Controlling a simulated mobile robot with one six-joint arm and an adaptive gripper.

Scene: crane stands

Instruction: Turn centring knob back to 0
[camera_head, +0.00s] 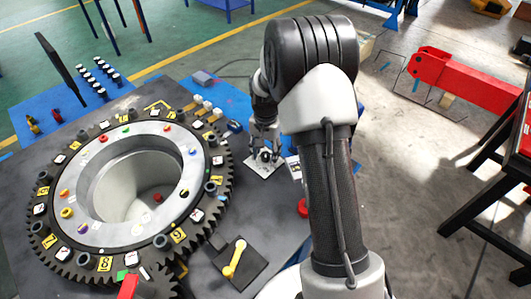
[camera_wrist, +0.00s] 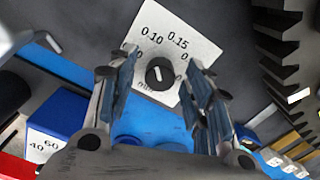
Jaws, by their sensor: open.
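The centring knob (camera_wrist: 160,73) is a small round black knob with a short white mark, on a white dial plate (camera_wrist: 197,38). The plate's readable labels include 0.10 and 0.15 above the knob; others are partly covered by my fingers. The mark stands roughly upright in the wrist view, but its exact reading cannot be told. My gripper (camera_wrist: 160,62) is open, with one finger on each side of the knob; contact cannot be told. In the head view my gripper (camera_head: 265,152) is over the white plate (camera_head: 265,170), and the knob is hidden there.
A large dark toothed ring (camera_head: 222,150) with a pale hub stands to the left. A yellow lever (camera_head: 234,258) on a black plate is near the front. A blue box (camera_wrist: 62,118) marked 40 and 60 is lower left in the wrist view. Small blocks stand behind.

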